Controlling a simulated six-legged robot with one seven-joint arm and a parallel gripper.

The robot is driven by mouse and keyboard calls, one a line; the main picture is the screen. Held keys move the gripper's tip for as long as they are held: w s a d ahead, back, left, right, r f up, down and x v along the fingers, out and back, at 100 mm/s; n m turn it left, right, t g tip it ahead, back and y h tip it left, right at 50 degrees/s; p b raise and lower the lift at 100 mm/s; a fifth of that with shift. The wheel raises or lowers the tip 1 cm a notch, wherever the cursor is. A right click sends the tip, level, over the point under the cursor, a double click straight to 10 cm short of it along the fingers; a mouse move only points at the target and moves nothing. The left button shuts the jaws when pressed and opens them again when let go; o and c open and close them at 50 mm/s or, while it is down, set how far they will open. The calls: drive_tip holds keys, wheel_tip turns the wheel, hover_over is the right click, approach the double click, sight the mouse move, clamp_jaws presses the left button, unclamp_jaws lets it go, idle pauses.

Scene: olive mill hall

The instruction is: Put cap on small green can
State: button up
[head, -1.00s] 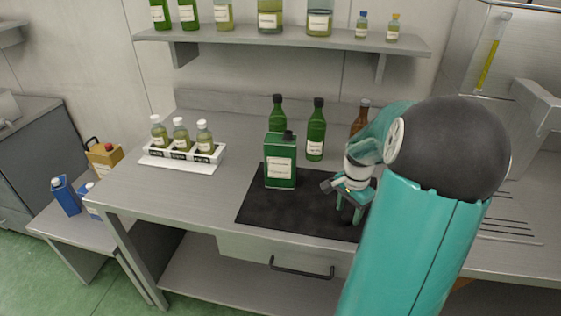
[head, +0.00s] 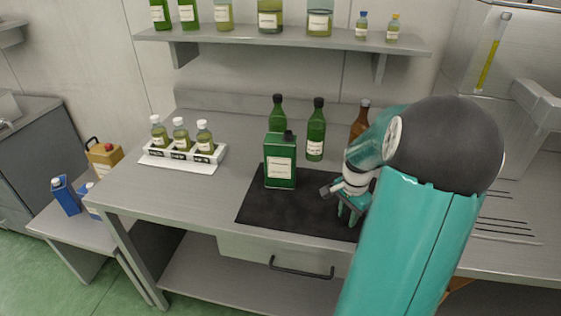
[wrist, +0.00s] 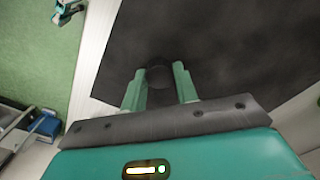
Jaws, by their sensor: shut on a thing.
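The small green can (head: 280,168) stands upright on the black mat (head: 285,210), with a white label and a dark stub on its top right. My gripper (head: 347,216) is low over the right part of the mat, to the right of the can and apart from it. In the wrist view, a dark round cap (wrist: 159,77) sits between the two green fingertips of my gripper (wrist: 161,86), which are shut on it. The cap is hard to pick out against the dark mat. It is hidden in the head view.
Two green bottles (head: 316,135) and a brown bottle (head: 360,122) stand behind the mat. A white rack (head: 160,154) of small bottles stands at left. A shelf (head: 290,40) with bottles hangs above. The table's front left is clear.

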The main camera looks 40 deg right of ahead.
drive_tip(key=shift+r, duration=0.1)
drive_tip(key=shift+r, duration=2.95)
wheel_tip(320, 180, up, 6)
drive_tip(key=shift+s, duration=0.1)
